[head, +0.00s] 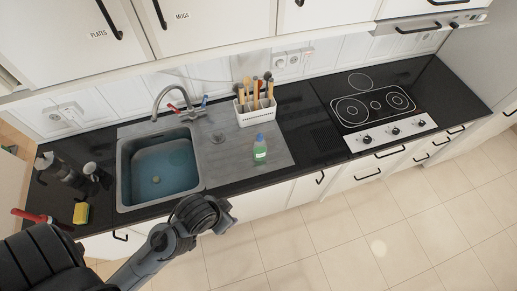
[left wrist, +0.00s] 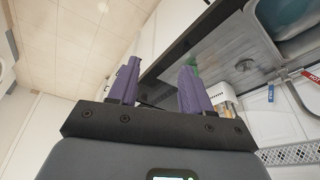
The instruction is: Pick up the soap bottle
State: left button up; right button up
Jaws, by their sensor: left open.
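The soap bottle (head: 260,149) is a green see-through bottle with a blue cap. It stands upright on the grey drainboard (head: 222,162) to the right of the sink. My left gripper (head: 229,207) is in front of the counter edge, below and left of the bottle in the head view; its fingers are hard to make out there. In the left wrist view my left gripper (left wrist: 160,75) shows two purple fingers spread apart with nothing between them. A sliver of the green soap bottle (left wrist: 196,69) shows there behind the right finger, mostly hidden. My right gripper is not in view.
A white utensil holder (head: 257,114) with several tools stands behind the bottle. The sink (head: 130,205) with its tap (head: 178,100) is left, and the hob (head: 374,105) right. A yellow sponge (head: 81,213) lies far left. Dark counter right of the bottle is clear.

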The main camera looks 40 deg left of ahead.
pick_arm(q)
jog(key=o, duration=0.6)
